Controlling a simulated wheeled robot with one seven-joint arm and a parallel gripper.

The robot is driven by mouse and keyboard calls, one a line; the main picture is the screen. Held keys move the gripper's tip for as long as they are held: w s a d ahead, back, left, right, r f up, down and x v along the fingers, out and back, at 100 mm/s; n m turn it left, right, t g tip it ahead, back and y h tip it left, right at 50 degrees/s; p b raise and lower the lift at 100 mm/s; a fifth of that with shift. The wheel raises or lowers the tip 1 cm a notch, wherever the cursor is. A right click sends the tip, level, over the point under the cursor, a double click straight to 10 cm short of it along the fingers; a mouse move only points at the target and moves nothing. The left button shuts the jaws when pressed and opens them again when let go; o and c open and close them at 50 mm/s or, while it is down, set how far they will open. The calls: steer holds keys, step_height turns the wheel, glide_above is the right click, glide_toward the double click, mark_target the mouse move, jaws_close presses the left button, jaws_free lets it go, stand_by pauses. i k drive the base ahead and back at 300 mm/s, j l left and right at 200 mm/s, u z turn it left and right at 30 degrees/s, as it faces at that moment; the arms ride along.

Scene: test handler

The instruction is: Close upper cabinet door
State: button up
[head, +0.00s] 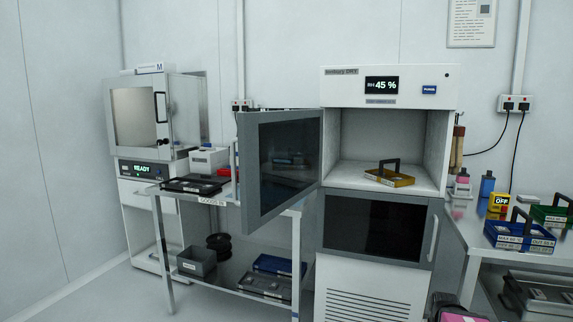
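The white cabinet (390,88) stands right of centre, with a display reading 45 % at its top. Its upper door (252,185), a grey frame with a dark window, stands wide open, swung out to the left. A light vertical handle shows at the door's far left edge (234,160). The upper compartment (365,130) is open to view and holds a yellow tray with a dark handle (390,175). The lower door (375,227), dark with a white handle at its right, is shut.
A metal cart (225,290) with trays stands left of the cabinet, partly behind the open door. A white oven-like unit (150,125) stands farther left. A bench (510,255) with blue and green trays is at right. Floor at front left is clear.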

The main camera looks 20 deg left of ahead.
mark_target(281, 152)
steer(key=j+z, duration=0.15)
steer(key=j, duration=0.9)
steer(key=j+z, duration=0.2)
steer(key=j, duration=0.9)
steer(key=k+j+z, duration=0.15)
steer(key=j, duration=0.9)
steer(key=i, duration=0.05)
